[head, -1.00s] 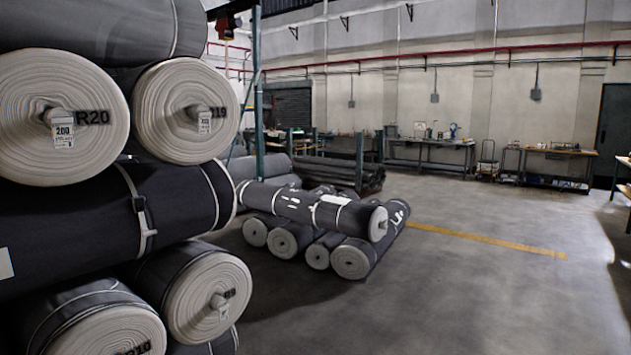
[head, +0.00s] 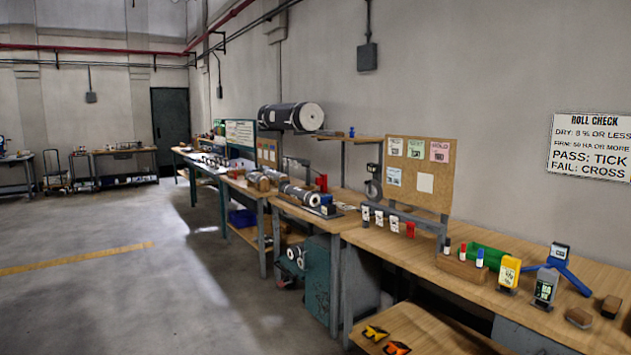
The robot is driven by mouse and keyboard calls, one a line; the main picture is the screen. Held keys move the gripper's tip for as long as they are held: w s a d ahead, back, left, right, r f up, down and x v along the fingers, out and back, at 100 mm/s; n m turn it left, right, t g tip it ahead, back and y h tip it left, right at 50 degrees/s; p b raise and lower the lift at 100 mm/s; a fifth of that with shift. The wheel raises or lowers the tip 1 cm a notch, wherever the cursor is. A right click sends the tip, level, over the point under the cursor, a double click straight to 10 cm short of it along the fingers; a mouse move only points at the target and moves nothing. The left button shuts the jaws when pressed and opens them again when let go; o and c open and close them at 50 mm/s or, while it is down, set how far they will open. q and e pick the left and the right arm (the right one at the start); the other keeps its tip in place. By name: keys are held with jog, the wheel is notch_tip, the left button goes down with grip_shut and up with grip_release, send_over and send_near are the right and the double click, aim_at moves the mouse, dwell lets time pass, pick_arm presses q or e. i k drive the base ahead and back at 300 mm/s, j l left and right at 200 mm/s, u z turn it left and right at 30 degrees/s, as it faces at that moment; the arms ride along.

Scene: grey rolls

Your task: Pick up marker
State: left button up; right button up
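Several small upright pieces that look like markers stand at a wooden block (head: 461,270) on the right-hand workbench (head: 400,238). One has a dark top (head: 447,246), one a red top (head: 462,251) and one a blue top (head: 480,257). They are small in the head view, and I cannot tell which one is the task's marker. Neither of my grippers is in view.
A yellow meter (head: 509,271), a grey meter (head: 545,286) and a blue stand (head: 570,279) are on the bench near the block. A low wooden surface (head: 425,325) is in front. The floor (head: 130,300) at left is clear.

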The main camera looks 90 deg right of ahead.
aim_at(480, 254)
jog(key=z, duration=3.45)
jog(key=i+l+z, duration=0.1)
jog(key=i, duration=0.45)
jog(key=i+l+z, duration=0.15)
jog(key=i, duration=0.45)
